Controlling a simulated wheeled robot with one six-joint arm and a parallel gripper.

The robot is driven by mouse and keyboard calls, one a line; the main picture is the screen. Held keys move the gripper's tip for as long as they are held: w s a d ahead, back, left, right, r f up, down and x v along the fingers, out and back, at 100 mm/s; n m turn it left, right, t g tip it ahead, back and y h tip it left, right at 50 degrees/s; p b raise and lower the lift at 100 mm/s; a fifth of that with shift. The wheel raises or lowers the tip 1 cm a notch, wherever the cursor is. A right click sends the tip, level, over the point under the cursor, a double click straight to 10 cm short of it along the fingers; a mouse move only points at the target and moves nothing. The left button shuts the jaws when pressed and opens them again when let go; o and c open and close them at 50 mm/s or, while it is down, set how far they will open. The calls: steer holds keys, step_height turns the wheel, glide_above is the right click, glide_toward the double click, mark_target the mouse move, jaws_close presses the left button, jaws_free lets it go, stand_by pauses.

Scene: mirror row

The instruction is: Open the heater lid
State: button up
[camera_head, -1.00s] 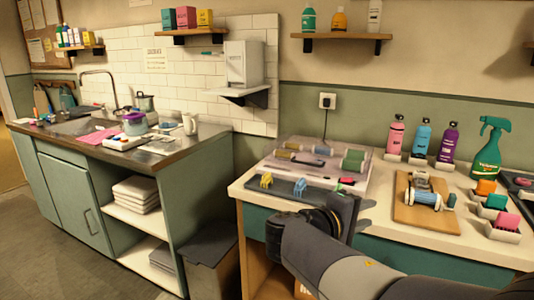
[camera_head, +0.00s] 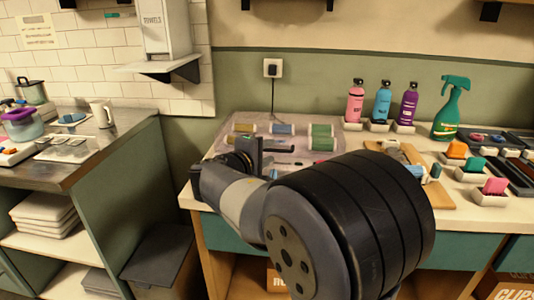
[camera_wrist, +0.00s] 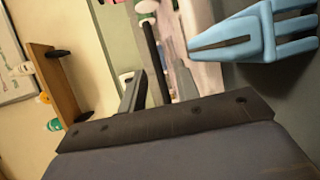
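The heater is a low, see-through pinkish case (camera_head: 218,131) on the counter, with several coloured rollers showing through its top. Its lid looks down. A power cord rises behind it to the wall. My gripper (camera_head: 272,152) is over the front middle of the heater in the head view, and my arm hides the heater's front edge. In the wrist view my gripper's dark fingers (camera_wrist: 143,85) point up the picture, with pale, pinkish surfaces beyond them. I cannot tell whether they touch the lid or how far apart they are.
A blue claw clip (camera_wrist: 250,35) is close beside the gripper in the wrist view. Bottles (camera_head: 382,102) and a green spray bottle (camera_head: 447,112) stand at the back right. Small holders (camera_head: 489,197) and a wooden board (camera_head: 436,196) occupy the right counter. A wall outlet (camera_head: 272,68) is behind.

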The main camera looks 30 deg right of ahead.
steer(key=shift+w+d, duration=0.2)
steer(key=shift+d, duration=0.05)
steer(key=shift+c, duration=0.5)
jaws_close()
